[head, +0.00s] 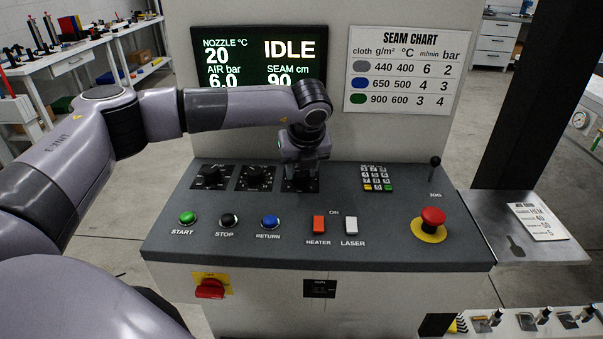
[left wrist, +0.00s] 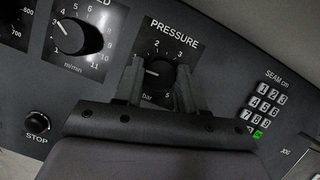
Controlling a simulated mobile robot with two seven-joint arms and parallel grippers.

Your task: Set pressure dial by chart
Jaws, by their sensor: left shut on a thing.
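The pressure dial (left wrist: 158,76) shows in the left wrist view as a black knob on a scale in bar. Its white pointer mark points left, near 1. My left gripper (left wrist: 160,84) is shut on this knob, one finger on each side. In the head view my left gripper (head: 301,170) comes down over the dial and hides most of it. The seam chart (head: 405,68) has rows: grey 440, 400, 6, 2; blue 650, 500, 4, 3; green 900, 600, 3, 4. A job card (head: 537,221) lies on the right side shelf; its small print is hard to read. My right gripper is out of view.
The screen (head: 265,60) reads IDLE, air 6.0 bar. Two more dials stand left of the gripper, including the m/min dial (left wrist: 70,37). A keypad (head: 376,178) is to the right. Buttons, switches and a red emergency stop (head: 433,216) line the front panel.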

